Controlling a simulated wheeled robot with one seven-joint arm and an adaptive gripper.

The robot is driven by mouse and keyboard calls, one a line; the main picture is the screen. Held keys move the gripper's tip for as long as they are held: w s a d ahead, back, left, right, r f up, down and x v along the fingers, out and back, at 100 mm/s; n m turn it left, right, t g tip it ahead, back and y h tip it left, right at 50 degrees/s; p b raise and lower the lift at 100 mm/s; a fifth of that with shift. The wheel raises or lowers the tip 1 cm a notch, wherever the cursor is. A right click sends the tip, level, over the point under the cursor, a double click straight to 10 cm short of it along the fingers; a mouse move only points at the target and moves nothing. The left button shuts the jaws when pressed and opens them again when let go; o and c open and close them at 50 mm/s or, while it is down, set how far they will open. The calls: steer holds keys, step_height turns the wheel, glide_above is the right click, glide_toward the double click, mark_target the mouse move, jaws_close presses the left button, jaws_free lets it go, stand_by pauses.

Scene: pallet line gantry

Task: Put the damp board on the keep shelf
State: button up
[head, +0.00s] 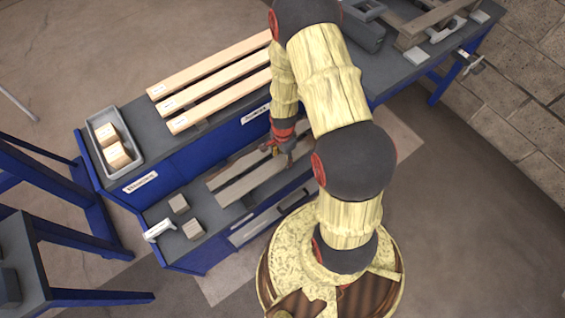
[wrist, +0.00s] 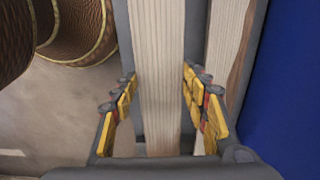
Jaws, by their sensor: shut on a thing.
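Two grey-brown boards lie side by side on the lower shelf (head: 160,213) of the blue bench in the head view. My gripper (head: 285,153) is down at the front board (head: 243,188), toward its right end.
Three pale boards (head: 215,85) lie on the upper shelf, close behind my gripper. A grey tray (head: 97,118) with wooden blocks stands at their left. Two loose blocks (head: 193,229) and a white-handled item (head: 159,230) are on the lower shelf's left end.

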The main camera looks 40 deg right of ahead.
mark_target(283, 159)
steer(key=shift+f+b, duration=0.6)
steer(key=shift+f, duration=1.2)
steer(key=shift+f, duration=0.15)
steer(key=o, duration=1.2)
steer(key=shift+o, duration=0.7)
